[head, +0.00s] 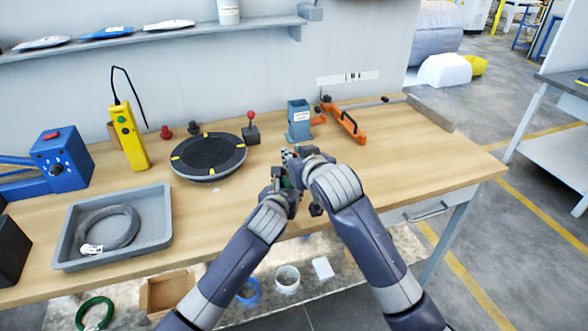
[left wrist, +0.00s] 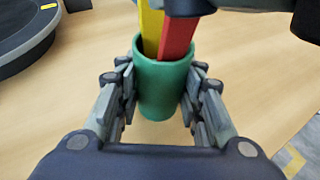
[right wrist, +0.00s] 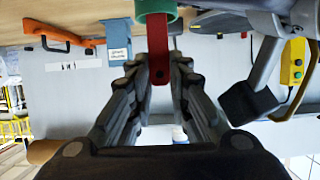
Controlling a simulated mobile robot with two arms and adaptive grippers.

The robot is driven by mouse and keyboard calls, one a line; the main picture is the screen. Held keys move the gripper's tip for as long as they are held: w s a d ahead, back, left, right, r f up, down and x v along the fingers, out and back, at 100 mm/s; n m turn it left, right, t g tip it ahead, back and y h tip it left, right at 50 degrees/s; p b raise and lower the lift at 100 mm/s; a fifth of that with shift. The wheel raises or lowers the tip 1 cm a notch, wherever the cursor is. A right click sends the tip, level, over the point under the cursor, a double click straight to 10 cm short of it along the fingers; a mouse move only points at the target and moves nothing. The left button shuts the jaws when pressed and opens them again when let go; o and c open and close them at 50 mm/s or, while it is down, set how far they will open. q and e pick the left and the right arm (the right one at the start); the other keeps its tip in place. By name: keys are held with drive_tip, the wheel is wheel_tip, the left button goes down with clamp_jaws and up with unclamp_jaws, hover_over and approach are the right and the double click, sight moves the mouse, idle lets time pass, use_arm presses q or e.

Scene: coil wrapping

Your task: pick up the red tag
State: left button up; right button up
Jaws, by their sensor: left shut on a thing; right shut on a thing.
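A green cup (left wrist: 163,85) is held between the fingers of my left gripper (left wrist: 160,100), which is shut on it, above the table. A red tag (left wrist: 177,38) and a yellow tag (left wrist: 151,30) stick up out of the cup. In the right wrist view the red tag (right wrist: 158,55) runs from the cup's rim (right wrist: 155,8) to between the fingers of my right gripper (right wrist: 158,80), which is shut on the tag's holed end. In the head view both grippers meet near the table's front edge and mostly hide the cup and tags.
A grey tray (head: 160,215) with a dark coil stands at the left. A round black turntable (head: 210,155), a yellow pendant (head: 127,138), a blue-grey holder (head: 299,120) and an orange tool (head: 345,123) stand behind. The table's right part (head: 420,155) is clear.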

use_arm(q)
drive_tip(key=o, duration=1.1)
use_arm(e)
wheel_tip(320, 180, up, 14)
drive_tip(key=shift+r, duration=0.2)
use_arm(q)
drive_tip(key=shift+s, duration=0.1)
